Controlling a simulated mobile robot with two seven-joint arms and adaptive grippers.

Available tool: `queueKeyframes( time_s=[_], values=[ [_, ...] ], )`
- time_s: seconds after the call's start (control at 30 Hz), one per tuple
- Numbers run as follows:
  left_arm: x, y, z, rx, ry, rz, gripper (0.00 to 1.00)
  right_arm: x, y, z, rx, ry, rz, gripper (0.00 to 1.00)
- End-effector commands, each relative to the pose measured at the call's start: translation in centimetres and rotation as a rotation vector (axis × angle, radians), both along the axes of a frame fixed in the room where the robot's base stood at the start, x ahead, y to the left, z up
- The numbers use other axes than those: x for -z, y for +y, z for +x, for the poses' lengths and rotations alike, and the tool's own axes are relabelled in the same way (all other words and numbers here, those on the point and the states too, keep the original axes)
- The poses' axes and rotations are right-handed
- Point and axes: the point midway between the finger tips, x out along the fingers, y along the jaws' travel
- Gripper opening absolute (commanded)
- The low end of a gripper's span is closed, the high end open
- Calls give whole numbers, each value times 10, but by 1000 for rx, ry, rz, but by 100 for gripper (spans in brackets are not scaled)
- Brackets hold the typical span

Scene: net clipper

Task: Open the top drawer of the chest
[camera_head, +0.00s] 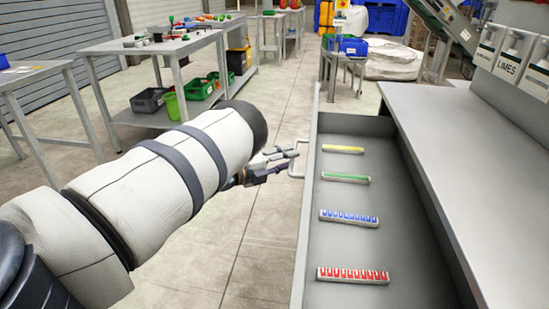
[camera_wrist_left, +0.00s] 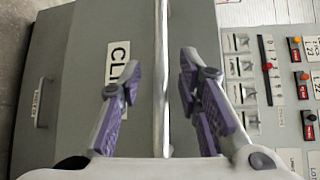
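The top drawer (camera_head: 335,268) of the grey chest (camera_head: 455,125) stands pulled out in the head view. Its bar handle (camera_head: 297,172) sticks out to the left of the drawer front. My left gripper (camera_head: 285,153) is at the handle. In the left wrist view the handle bar (camera_wrist_left: 163,30) runs upright between the two purple-padded fingers of my left gripper (camera_wrist_left: 160,72). The fingers are spread, with gaps to the bar on both sides. A partly hidden label (camera_wrist_left: 118,60) reading "CL" is on the grey front behind. My right gripper is not in view.
Several coloured strips, such as a red one (camera_head: 353,275) and a blue one (camera_head: 349,217), lie in the drawer. Workbenches (camera_head: 150,45) stand at the left. The floor (camera_head: 262,235) left of the drawer is clear.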

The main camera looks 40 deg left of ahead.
Motion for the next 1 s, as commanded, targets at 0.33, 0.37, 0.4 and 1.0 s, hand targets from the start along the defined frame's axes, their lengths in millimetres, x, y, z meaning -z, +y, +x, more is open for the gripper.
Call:
queueKeyframes(
  time_s=[0.33, 0.37, 0.4, 1.0],
  values=[
    [-11, 16, -81, -3, 2, 0, 31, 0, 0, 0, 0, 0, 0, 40],
    [-12, 16, -84, -3, 0, 1, 31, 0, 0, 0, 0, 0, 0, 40],
    [-12, 17, -87, -2, 1, 0, 31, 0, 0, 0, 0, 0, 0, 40],
    [26, 7, -106, -162, 144, -188, 31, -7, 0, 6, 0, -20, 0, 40]
  ],
)
